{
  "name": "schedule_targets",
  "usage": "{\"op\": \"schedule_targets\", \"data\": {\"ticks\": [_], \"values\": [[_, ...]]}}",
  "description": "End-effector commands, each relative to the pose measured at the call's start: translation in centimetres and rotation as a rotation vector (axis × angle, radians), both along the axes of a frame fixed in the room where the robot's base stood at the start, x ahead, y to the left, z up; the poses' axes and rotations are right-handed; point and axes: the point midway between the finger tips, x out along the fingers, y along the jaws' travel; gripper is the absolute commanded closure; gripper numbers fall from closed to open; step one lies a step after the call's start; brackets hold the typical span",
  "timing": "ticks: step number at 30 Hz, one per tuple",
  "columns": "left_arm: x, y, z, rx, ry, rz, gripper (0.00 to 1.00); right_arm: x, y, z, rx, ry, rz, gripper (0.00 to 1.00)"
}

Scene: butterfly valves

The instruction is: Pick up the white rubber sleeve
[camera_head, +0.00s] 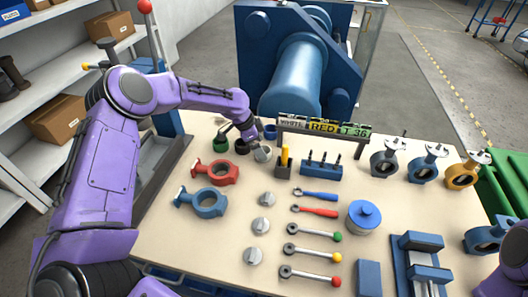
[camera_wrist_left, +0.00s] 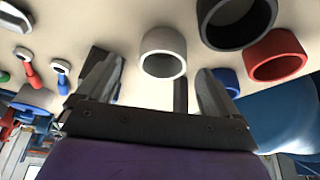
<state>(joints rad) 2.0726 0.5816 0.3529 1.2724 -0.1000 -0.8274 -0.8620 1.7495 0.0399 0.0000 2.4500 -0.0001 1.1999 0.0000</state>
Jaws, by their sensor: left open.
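The white rubber sleeve (camera_head: 262,154) is a short pale ring standing on the table, just in front of the sign. In the left wrist view the sleeve (camera_wrist_left: 163,38) shows whole, between the lines of the two fingers and beyond their tips. My left gripper (camera_head: 254,141) is just above and behind it in the head view. In the left wrist view the gripper (camera_wrist_left: 160,70) is open and empty, with its fingers apart from the sleeve. My right gripper is not in view.
A black sleeve (camera_head: 242,147), a green sleeve (camera_head: 220,144) and a blue sleeve (camera_head: 270,131) stand close by. A red ring (camera_wrist_left: 275,57) shows in the left wrist view. The sign (camera_head: 323,128) and a holder (camera_head: 283,168) are to the right. Valve bodies (camera_head: 216,172) lie in front.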

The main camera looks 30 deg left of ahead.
Motion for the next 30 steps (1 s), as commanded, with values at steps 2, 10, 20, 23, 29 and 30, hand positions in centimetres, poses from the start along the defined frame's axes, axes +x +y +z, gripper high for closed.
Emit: {"op": "schedule_targets", "data": {"ticks": [2,10,20,23,29,30], "values": [[0.4,-0.2,-1.1,0.001,0.005,0.000,0.06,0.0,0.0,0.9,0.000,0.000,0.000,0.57],[1.2,-1.0,-3.6,0.001,0.001,-0.002,0.06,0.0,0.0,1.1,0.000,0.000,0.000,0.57],[1.2,-1.0,-3.6,0.001,0.001,-0.002,0.66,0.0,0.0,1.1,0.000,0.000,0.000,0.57],[1.2,-1.0,-3.6,0.001,0.000,-0.002,0.66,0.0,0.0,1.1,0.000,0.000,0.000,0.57],[1.2,-1.0,-3.4,0.000,-0.001,-0.002,0.66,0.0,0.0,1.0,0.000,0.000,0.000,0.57],[1.3,-1.0,-3.1,0.000,-0.002,-0.001,0.66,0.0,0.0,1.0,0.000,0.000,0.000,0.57]]}}
